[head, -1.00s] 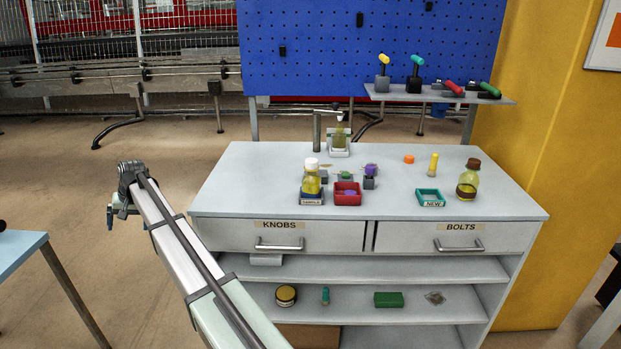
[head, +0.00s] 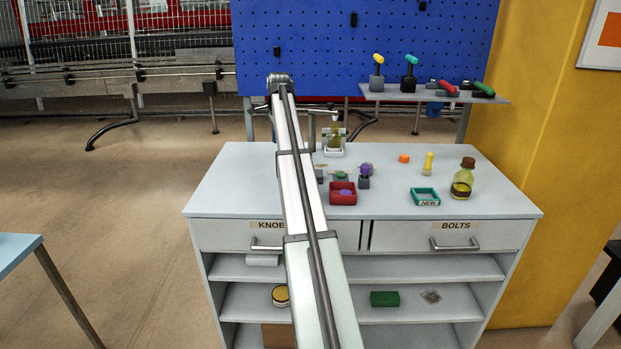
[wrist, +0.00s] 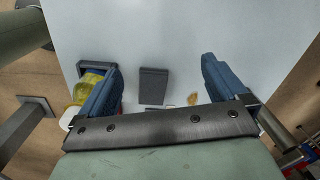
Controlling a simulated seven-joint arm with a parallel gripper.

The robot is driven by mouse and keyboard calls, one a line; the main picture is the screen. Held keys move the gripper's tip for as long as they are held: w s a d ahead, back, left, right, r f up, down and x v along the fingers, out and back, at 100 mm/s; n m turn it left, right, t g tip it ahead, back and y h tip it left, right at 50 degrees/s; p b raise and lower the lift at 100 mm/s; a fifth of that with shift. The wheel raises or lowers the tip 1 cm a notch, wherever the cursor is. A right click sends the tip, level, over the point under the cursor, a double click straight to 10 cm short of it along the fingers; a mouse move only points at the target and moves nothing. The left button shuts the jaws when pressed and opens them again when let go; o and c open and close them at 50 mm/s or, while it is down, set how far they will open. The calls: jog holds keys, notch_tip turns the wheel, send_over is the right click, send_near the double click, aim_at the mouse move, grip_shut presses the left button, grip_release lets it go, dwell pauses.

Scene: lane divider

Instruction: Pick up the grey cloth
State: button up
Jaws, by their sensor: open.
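A small, crumpled grey piece (head: 431,297) lies on the lower shelf at the right. A pale grey, folded-looking piece (head: 263,260) lies on the shelf under the left drawer. I cannot tell for sure which one is the grey cloth. My gripper is hidden behind my arm in the head view. In the wrist view my gripper (wrist: 157,64) is open and empty, its two blue fingers wide apart above the worktop. A dark grey block (wrist: 153,86) shows between the fingers, apart from them.
The worktop (head: 240,185) carries a red tray (head: 342,198), a teal tray (head: 424,202) and an oil bottle (head: 462,183). A yellow bottle (wrist: 88,86) is close by the left finger. A green block (head: 384,299) and a yellow-lidded tin (head: 280,296) share the lower shelf.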

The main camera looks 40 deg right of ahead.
jog(key=s+d+r+m, duration=0.2)
jog(key=s+d+m, duration=0.2)
jog(key=s+d, duration=0.25)
jog(key=shift+g, duration=0.3)
jog(key=f, duration=0.8)
jog(key=shift+d+f, duration=0.1)
jog(key=shift+d, duration=0.15)
jog(key=shift+s+f, duration=0.1)
jog(key=shift+f, duration=2.5)
jog(key=c, duration=1.1)
jog(key=shift+c, duration=0.2)
jog(key=shift+r, duration=0.15)
notch_tip(320, 180, up, 10)
